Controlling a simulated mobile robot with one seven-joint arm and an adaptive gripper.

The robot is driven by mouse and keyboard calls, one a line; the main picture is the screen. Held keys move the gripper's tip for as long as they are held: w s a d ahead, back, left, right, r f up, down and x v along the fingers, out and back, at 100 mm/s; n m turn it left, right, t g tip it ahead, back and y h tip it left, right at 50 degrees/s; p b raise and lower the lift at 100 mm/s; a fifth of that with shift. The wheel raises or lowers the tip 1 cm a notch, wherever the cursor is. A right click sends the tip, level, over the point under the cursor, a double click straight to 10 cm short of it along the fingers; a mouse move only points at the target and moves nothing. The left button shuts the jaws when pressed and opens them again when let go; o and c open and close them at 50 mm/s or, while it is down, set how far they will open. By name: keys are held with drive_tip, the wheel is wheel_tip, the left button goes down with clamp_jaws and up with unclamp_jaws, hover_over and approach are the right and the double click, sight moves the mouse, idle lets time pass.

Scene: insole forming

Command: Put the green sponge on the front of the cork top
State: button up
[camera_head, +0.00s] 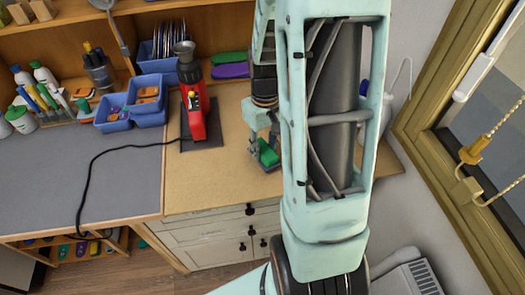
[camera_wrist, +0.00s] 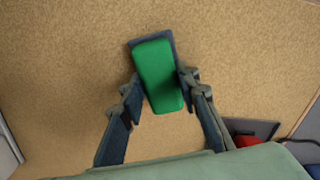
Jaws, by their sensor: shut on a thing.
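The green sponge (camera_head: 268,153) is between the fingers of my gripper (camera_head: 264,159), low over the cork top (camera_head: 205,185), right of its middle and near its front edge. In the wrist view the sponge (camera_wrist: 160,75) has a dark layer along its edge, and my gripper (camera_wrist: 163,88) is shut on its sides. It is tilted slightly in that view. Bare cork (camera_wrist: 60,90) surrounds it. I cannot tell whether the sponge touches the cork. My arm hides the right part of the cork top in the head view.
A red tool (camera_head: 195,115) stands on a dark mat (camera_head: 203,138) at the left of the cork. A green and a purple piece (camera_head: 230,71) lie behind. Blue bins (camera_head: 130,110) and a black cable (camera_head: 92,165) are left. The front cork beside the gripper is clear.

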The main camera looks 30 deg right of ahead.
sight(264, 149)
drive_tip(key=shift+s+a+f, duration=0.1)
drive_tip(key=shift+f, duration=0.7)
drive_tip(key=shift+f+b, duration=0.2)
drive_tip(key=shift+b, duration=0.2)
drive_tip(key=o, duration=1.2)
drive_tip(key=shift+r, duration=0.2)
wheel_tip(264, 149, up, 12)
drive_tip(key=shift+r+p, duration=0.1)
drive_tip(key=shift+p, duration=0.2)
